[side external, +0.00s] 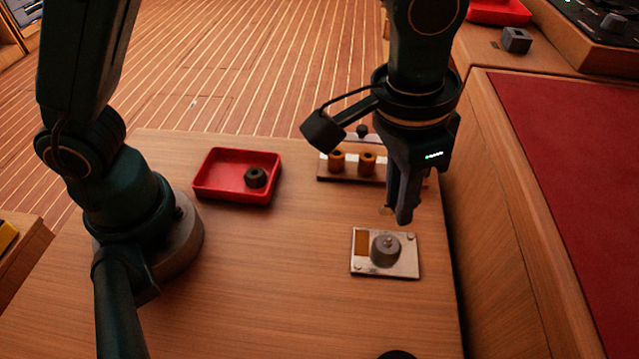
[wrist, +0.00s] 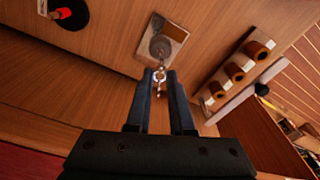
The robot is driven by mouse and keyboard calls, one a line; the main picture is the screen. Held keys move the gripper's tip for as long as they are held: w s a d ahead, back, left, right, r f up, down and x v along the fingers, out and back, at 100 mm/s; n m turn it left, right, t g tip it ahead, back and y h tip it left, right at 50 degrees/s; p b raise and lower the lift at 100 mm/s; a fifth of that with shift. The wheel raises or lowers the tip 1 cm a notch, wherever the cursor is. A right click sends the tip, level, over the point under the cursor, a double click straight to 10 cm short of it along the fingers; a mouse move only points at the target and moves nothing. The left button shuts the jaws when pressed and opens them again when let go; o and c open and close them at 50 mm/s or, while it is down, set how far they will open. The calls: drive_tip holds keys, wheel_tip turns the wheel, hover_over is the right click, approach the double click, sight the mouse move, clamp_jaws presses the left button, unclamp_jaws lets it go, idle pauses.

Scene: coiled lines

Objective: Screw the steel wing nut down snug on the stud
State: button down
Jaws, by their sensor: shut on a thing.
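A steel wing nut (wrist: 159,76) is pinched between the fingertips of my gripper (wrist: 160,82) in the wrist view. In the side external view my gripper (side external: 402,217) points down, above and behind the mounting plate, and its fingers hide most of the nut. The light metal plate (side external: 405,267) lies on the bench with a grey round boss (side external: 386,250) on it. In the wrist view the plate (wrist: 175,32) and boss (wrist: 160,46) lie just beyond the fingertips. The nut appears apart from the boss. The stud's thread is too small to make out clearly.
A red tray (side external: 210,190) holding a dark ring (side external: 255,177) sits at the bench's back left. A rack (side external: 350,176) with orange-brown round pieces (side external: 337,160) stands behind my gripper. A dark round thing (side external: 397,354) is at the bottom edge. The bench's middle is clear.

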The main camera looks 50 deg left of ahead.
sight(393, 216)
drive_tip(key=shift+f, duration=2.55)
drive_tip(key=shift+f, duration=0.25)
